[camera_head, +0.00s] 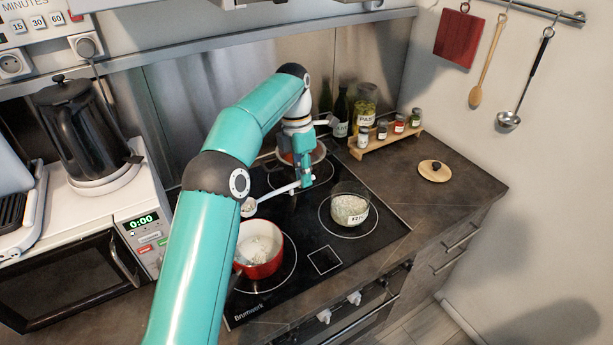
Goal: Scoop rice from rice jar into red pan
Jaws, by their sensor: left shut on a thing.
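The red pan (261,266) sits on the front left of the black stovetop, with pale rice-like contents inside. The rice jar (349,209) is clear glass with a label, open and partly filled with rice, and stands on the right part of the stovetop. My left gripper (307,180) is shut on the handle of a light scoop (272,195), behind and left of the jar. The scoop's bowl end is at the left, near the far rim of the red pan; its contents are unclear. My right gripper is not in view.
A round wooden lid (434,172) lies on the right counter. A spice rack (386,141) with several small jars stands behind the stovetop. A brownish pan (318,153) is partly hidden behind my gripper. A microwave (85,262) with a black kettle (82,128) is at left.

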